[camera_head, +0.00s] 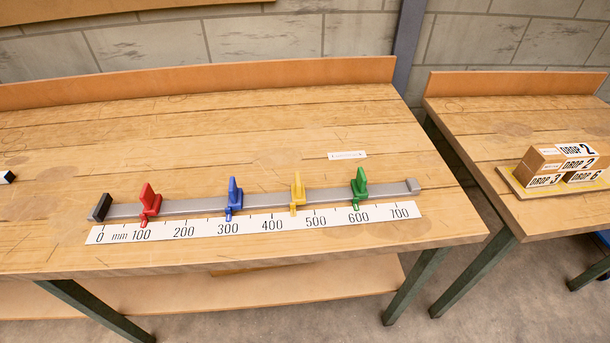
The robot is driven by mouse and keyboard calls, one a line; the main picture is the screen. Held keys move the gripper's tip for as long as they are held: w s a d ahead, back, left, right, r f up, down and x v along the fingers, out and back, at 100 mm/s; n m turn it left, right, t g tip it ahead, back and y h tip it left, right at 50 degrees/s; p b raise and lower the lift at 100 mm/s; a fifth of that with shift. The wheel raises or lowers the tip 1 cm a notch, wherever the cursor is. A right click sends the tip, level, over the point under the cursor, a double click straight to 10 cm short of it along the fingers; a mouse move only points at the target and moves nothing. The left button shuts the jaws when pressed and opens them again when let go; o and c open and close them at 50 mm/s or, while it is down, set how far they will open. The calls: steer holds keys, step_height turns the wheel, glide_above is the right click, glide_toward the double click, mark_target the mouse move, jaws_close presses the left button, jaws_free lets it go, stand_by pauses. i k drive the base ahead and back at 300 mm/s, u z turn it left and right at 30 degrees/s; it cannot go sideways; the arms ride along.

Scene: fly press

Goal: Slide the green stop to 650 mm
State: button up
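The green stop (360,186) sits on the grey rail (330,195) toward its right end. Its foot is close to the 600 mark of the white scale (255,222), which runs from 0 mm at the left to 700 at the right. The 650 position lies to the right of the green stop, between the 600 and 700 labels. The rail between the green stop and the grey end block (412,185) is clear. My gripper is not in view.
Other stops on the rail are red (149,203) near 100, blue (234,197) near 300 and yellow (297,194) near 450. A black block (100,207) ends the rail at left. A small label (347,155) lies behind it. Boxes (562,163) stand on the right-hand table.

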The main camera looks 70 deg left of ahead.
mark_target(358, 185)
steer(key=u, duration=1.9)
